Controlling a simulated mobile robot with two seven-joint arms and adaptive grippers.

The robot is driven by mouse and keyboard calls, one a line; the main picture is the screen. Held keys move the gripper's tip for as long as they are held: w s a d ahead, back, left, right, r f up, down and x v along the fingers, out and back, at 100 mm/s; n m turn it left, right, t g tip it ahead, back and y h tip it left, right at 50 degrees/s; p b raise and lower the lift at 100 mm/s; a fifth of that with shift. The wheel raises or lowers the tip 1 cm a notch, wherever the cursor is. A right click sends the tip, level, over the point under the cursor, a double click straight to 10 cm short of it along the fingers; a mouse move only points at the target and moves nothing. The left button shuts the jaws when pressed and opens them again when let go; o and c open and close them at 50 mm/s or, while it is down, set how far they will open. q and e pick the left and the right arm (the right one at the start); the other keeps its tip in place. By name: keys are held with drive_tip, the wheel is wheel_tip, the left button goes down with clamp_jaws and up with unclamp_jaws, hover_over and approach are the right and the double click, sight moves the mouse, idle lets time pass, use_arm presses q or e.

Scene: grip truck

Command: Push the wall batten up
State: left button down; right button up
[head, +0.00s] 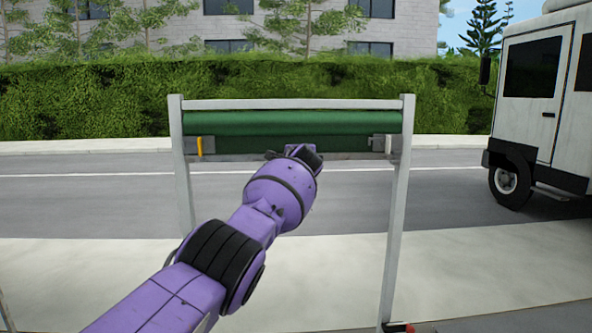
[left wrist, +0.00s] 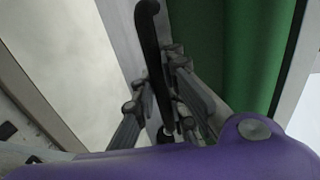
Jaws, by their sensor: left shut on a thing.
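The wall batten (head: 235,157) is a grey bar along the lower edge of a rolled green cover (head: 290,122), near the top of a pale upright frame. My left arm reaches up to it, and my left gripper (head: 297,155) is at the batten's middle. In the left wrist view the left gripper (left wrist: 158,85) is shut on a black handle (left wrist: 147,35) beside the grey batten (left wrist: 122,25) and green cover (left wrist: 222,45). The arm hides part of the batten in the head view. My right gripper is not in view.
Two pale posts (head: 396,220) stand either side of the arm. A yellow piece (head: 199,146) sits at the batten's left end. A white truck (head: 540,90) stands at right on the road. The frame's opening below the batten is clear apart from my arm.

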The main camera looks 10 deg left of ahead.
use_arm(q)
drive_tip(key=shift+r, duration=0.55)
drive_tip(key=c, duration=1.8)
unclamp_jaws()
drive_tip(key=shift+o, duration=0.2)
drive_tip(key=shift+f, duration=0.25)
drive_tip(key=v, duration=1.2)
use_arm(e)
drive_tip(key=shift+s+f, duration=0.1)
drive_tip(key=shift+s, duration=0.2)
use_arm(q)
drive_tip(key=shift+s+d, duration=0.1)
